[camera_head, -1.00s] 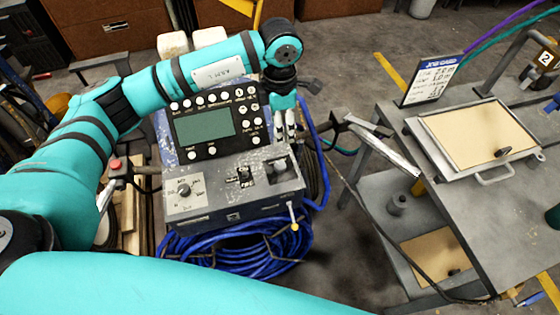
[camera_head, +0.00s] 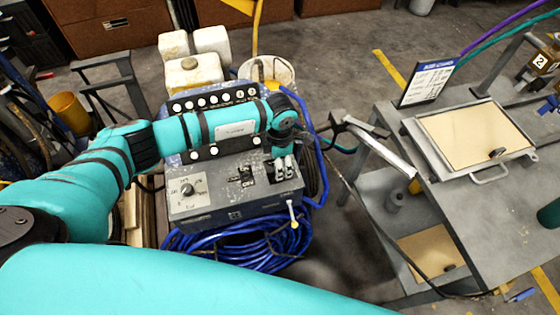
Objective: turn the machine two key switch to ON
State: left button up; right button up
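The machine's grey control box (camera_head: 225,203) stands in the middle, with a dial (camera_head: 188,189) at its left and a black switch (camera_head: 246,176) in the middle of its top. My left gripper (camera_head: 284,173) is over the right end of the box, fingers pointing down. It covers the spot where another dark switch showed. I cannot tell whether the fingers touch or grip it, or which way that switch is turned. No readable machine number shows on the box. My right gripper is out of view.
A blue hose coil (camera_head: 240,245) lies below the box.

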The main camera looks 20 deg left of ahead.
pick_arm(q)
grip_shut()
dwell(0.3)
jog(key=shift+f+m+b, duration=0.15)
jog(key=shift+m+b, duration=0.55)
jog(key=shift+b, duration=0.35)
jog(key=m+b, duration=0.7)
jog(key=b, duration=0.2)
jog(key=shift+f+m, duration=0.1)
jog(key=shift+m, duration=0.2)
jog(key=shift+r+m+b, duration=0.25)
jog(key=shift+m+b, duration=1.2)
jog(key=shift+m, duration=0.05)
